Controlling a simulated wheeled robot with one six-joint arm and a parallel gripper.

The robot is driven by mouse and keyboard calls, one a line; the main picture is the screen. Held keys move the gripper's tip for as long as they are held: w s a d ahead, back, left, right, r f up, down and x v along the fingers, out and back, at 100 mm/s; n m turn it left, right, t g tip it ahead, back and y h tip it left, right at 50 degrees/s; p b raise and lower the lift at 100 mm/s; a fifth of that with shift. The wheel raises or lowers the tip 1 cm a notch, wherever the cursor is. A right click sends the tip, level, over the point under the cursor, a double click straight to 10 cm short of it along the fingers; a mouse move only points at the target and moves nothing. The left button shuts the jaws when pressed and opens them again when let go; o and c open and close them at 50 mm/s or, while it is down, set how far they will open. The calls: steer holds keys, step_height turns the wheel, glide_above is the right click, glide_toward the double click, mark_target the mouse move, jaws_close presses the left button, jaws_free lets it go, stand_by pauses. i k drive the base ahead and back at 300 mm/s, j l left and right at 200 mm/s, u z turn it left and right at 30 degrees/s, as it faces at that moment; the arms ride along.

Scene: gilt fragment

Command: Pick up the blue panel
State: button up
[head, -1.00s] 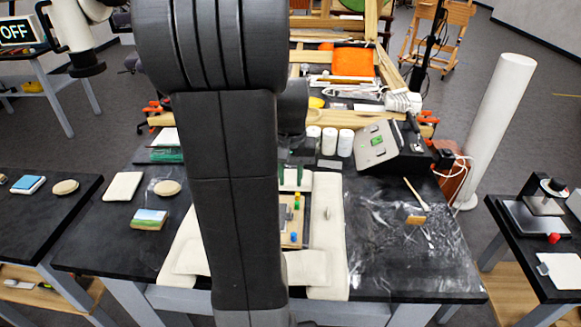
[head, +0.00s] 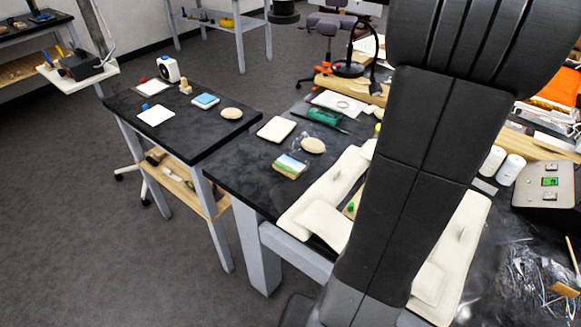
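A small square panel with a blue top (head: 205,101) lies flat on the side table (head: 190,140) at the left. A second small panel (head: 290,165), painted with blue above and green below, lies at the left edge of the dark main table. Which of the two is the blue panel I cannot tell for certain. My arm's black links cross the right half of the head view and hide the middle of the main table. My gripper does not show.
White pads (head: 156,115) and round beige pieces (head: 231,113) lie near the panels. A white speaker-like box (head: 168,68) stands at the side table's back. Cream cushions (head: 325,190) lie on the main table. Grey floor is clear at the left.

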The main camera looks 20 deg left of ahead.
mark_target(289, 167)
steer(key=i+j+u, duration=0.1)
steer(key=j+u, duration=0.25)
steer(key=i+j+u, duration=0.15)
steer(key=j+u, duration=0.25)
steer(key=i+j+u, duration=0.15)
steer(key=j+u, duration=0.2)
